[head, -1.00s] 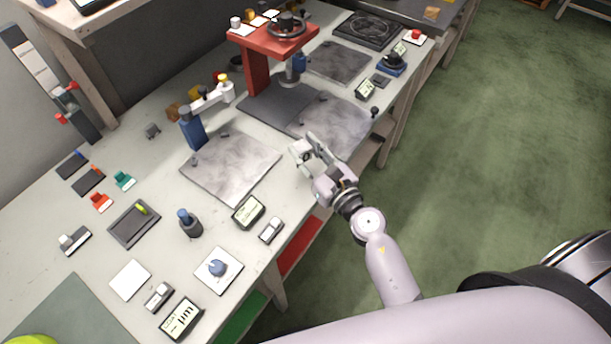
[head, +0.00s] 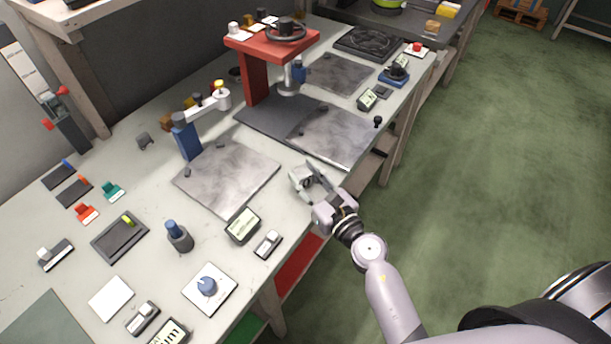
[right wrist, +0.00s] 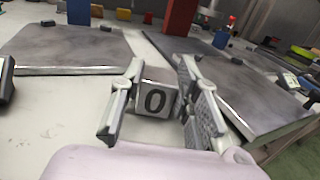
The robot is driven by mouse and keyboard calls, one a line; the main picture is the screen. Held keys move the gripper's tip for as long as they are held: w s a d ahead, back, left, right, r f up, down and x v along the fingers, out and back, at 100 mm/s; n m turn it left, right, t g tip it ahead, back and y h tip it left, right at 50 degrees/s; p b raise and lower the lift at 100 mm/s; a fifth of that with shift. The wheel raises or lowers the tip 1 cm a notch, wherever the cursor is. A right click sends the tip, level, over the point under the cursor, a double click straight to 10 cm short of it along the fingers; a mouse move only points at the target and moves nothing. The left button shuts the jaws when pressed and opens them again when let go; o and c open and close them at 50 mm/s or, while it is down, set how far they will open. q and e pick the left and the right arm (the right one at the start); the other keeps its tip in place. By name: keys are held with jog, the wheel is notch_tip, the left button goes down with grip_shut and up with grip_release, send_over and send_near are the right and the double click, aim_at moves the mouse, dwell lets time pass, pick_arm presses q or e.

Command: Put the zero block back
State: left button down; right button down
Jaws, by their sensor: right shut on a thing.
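The zero block (right wrist: 156,99) is a small grey metal cube with a black "0" on the face toward the right wrist camera. My right gripper (right wrist: 157,84) is shut on it, with one finger on each side. In the head view the right gripper (head: 312,180) is over the front part of the bench, between two grey stone plates; the block there is mostly hidden by the fingers. The left gripper is not in view.
The left plate (head: 225,178) has a blue post with a white arm behind it. The right plate (head: 335,137) lies in front of a red press (head: 258,72). A display (head: 242,225) and a small grey device (head: 268,244) stand near the front edge. Green floor is clear at right.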

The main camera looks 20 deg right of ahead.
jog(key=c, duration=1.2)
grip_release()
jog(key=shift+f, duration=0.1)
jog(key=shift+s, duration=0.15)
jog(key=b+v, duration=0.4)
jog(key=v, duration=0.7)
jog(key=shift+s+d, duration=0.2)
jog(key=shift+s, duration=0.15)
